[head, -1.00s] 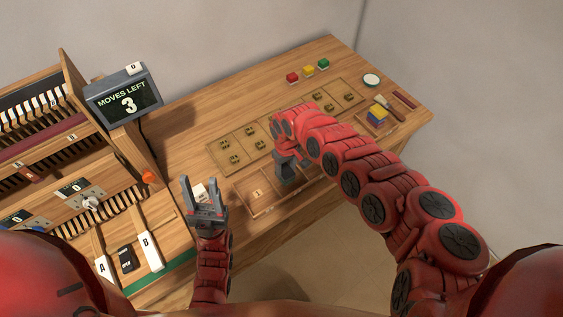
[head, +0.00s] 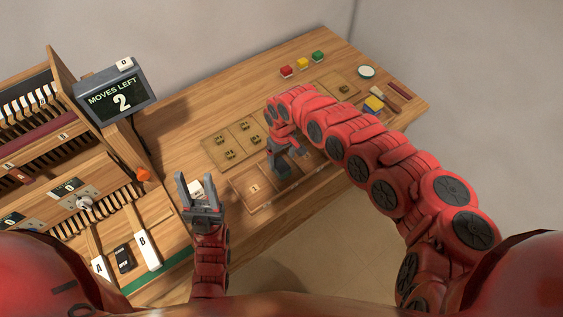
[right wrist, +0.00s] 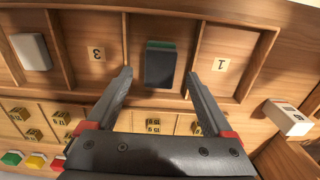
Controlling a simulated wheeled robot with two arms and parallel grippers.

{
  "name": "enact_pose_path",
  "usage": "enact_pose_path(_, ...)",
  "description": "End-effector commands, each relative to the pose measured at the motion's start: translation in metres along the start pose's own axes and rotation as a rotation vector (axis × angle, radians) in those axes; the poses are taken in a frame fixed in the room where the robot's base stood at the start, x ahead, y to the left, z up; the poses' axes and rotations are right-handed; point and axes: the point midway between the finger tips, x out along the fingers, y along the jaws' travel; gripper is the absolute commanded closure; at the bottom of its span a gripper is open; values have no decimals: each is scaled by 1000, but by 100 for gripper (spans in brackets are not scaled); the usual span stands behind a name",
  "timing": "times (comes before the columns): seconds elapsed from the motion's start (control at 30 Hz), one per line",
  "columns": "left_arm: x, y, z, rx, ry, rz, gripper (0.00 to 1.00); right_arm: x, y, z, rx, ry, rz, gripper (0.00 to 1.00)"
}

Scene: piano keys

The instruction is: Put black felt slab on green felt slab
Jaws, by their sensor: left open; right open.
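The black felt slab (right wrist: 159,70) lies in a tray compartment between the ones marked 3 and 1, in the right wrist view. A strip of the green felt slab (right wrist: 160,44) shows at its far edge, so the black slab appears to lie on the green one. My right gripper (head: 293,162) is open, its fingers apart on either side of the black slab in the right wrist view and not touching it. In the head view, the gripper hides the slabs. My left gripper (head: 200,180) is open and empty, left of the tray.
The wooden tray (head: 262,206) has low dividers. A grey-white slab (right wrist: 30,52) lies in another compartment. A white block (head: 196,190) is beside my left gripper. A display (head: 116,97) reads "MOVES LEFT 2". Coloured blocks (head: 303,62) stand at the back.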

Motion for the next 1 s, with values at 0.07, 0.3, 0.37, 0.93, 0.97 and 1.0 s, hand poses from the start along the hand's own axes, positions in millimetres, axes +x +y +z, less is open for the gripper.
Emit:
enact_pose_path(0.07, -7, 0, 1, 0, 0, 0, 50, -14, 4, 0, 0, 3, 8, 14)
enact_pose_path(0.3, -23, 1, 4, 0, 0, 0, 50, -62, 2, -2, 1, 8, 4, 14)
enact_pose_path(0.37, -19, 1, 3, 0, 0, 0, 50, -73, 1, -1, 0, 3, 3, 14)
enact_pose_path(0.93, -18, 1, 3, 0, 0, 0, 50, -109, -24, -132, 135, 492, -190, 14)
enact_pose_path(0.97, -18, 1, 3, 0, 0, 0, 50, -118, -19, -155, 182, 597, -218, 14)
enact_pose_path(1.0, -18, 1, 3, 0, 0, 0, 50, -129, -8, -182, 252, 739, -246, 14)
